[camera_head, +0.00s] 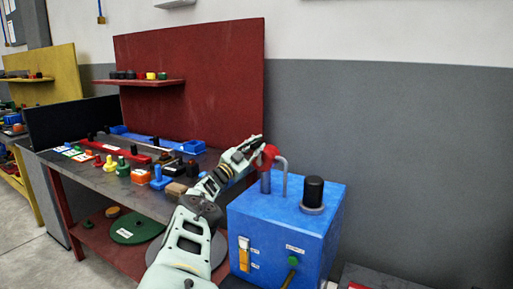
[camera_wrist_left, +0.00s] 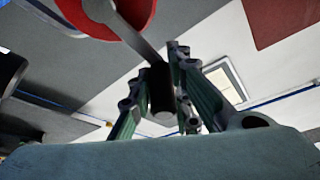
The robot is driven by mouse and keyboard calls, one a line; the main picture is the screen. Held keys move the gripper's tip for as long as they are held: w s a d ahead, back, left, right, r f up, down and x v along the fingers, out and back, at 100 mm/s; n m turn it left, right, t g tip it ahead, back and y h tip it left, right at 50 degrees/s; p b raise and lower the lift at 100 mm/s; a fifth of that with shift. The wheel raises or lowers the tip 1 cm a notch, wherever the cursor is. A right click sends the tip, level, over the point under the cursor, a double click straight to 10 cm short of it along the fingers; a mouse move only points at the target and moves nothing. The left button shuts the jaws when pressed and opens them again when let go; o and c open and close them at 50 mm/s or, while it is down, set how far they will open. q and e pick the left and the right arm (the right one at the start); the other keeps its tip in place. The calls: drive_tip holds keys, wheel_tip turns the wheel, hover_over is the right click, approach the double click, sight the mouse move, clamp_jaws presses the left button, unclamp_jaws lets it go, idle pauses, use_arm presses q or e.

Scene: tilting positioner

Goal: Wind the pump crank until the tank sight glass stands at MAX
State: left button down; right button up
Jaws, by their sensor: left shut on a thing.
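The blue tank box (camera_head: 300,222) stands at the right end of the bench. The pump crank (camera_head: 269,153) has a red hub on a grey post above the box. My left gripper (camera_head: 252,147) is at the crank's left side. In the left wrist view, the red hub (camera_wrist_left: 125,12) is at the top and a grey arm runs from it to a dark handle (camera_wrist_left: 161,92). The left gripper's fingers (camera_wrist_left: 162,80) are shut around that handle. An orange sight glass (camera_head: 244,255) is on the box's front; its level against the small labels is too small to read. My right gripper is out of view.
A bent grey pipe (camera_head: 281,170) stands close to the crank, and a black cylinder (camera_head: 314,191) sits on the box top. A green knob (camera_head: 293,261) is on the front. The bench (camera_head: 100,178) at left carries several coloured parts. A red panel (camera_head: 195,80) stands behind.

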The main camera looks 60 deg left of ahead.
use_arm(q)
drive_tip(key=shift+w+d+f, duration=0.15)
drive_tip(key=shift+f, duration=0.25)
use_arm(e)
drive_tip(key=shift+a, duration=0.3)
use_arm(q)
drive_tip(key=c, duration=2)
unclamp_jaws()
drive_tip(key=shift+o, duration=1.2)
drive_tip(key=shift+s+a+r, duration=0.15)
drive_tip(key=shift+s+a, duration=0.1)
drive_tip(key=shift+s, duration=0.05)
drive_tip(key=shift+r, duration=0.15)
drive_tip(key=shift+a+r, duration=0.1)
drive_tip(key=shift+r, duration=0.65)
wheel_tip(320, 180, up, 8)
drive_tip(key=shift+r, duration=0.1)
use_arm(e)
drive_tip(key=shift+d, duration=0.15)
use_arm(q)
drive_tip(key=shift+w, duration=0.1)
